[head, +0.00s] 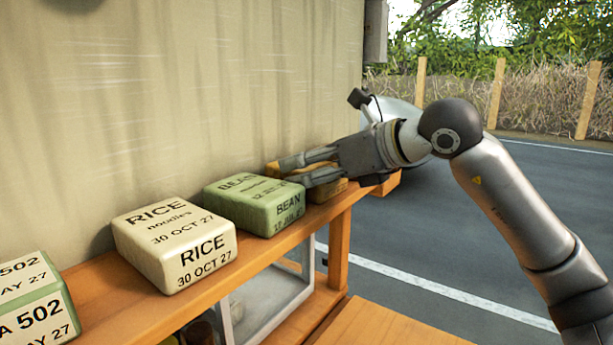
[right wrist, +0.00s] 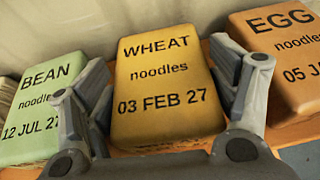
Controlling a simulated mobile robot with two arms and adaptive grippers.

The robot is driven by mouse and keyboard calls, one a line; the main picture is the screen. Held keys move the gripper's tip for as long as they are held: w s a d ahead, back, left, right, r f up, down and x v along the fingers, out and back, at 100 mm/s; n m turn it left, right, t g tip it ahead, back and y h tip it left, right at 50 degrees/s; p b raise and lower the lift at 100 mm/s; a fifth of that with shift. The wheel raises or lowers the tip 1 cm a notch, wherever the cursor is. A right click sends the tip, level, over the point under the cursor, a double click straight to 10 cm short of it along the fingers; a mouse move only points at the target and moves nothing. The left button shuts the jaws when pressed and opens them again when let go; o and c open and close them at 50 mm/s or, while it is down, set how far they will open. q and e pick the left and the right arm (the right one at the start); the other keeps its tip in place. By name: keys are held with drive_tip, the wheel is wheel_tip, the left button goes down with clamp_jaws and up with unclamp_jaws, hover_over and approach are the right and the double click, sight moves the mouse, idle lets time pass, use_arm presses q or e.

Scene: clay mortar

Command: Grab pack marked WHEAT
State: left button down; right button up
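The yellow-orange pack marked WHEAT noodles, 03 FEB 27, fills the middle of the right wrist view (right wrist: 165,125). In the head view, the WHEAT pack (head: 328,192) is on the wooden shelf, mostly hidden behind my right gripper (head: 293,170). In the right wrist view, my right gripper (right wrist: 160,62) is open, with one finger on each side of the WHEAT pack. I cannot tell whether the fingers touch it. My left gripper is not in view.
A green BEAN pack (head: 253,205) stands to the left, with a cream RICE pack (head: 175,243) and a pack marked 502 (head: 35,300) farther left. An orange EGG pack (right wrist: 285,55) is on the right. The shelf (head: 130,315) runs along a wall close behind.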

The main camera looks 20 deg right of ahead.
drive_tip(key=c, duration=0.4)
drive_tip(key=shift+c, duration=0.4)
drive_tip(key=shift+r, duration=0.1)
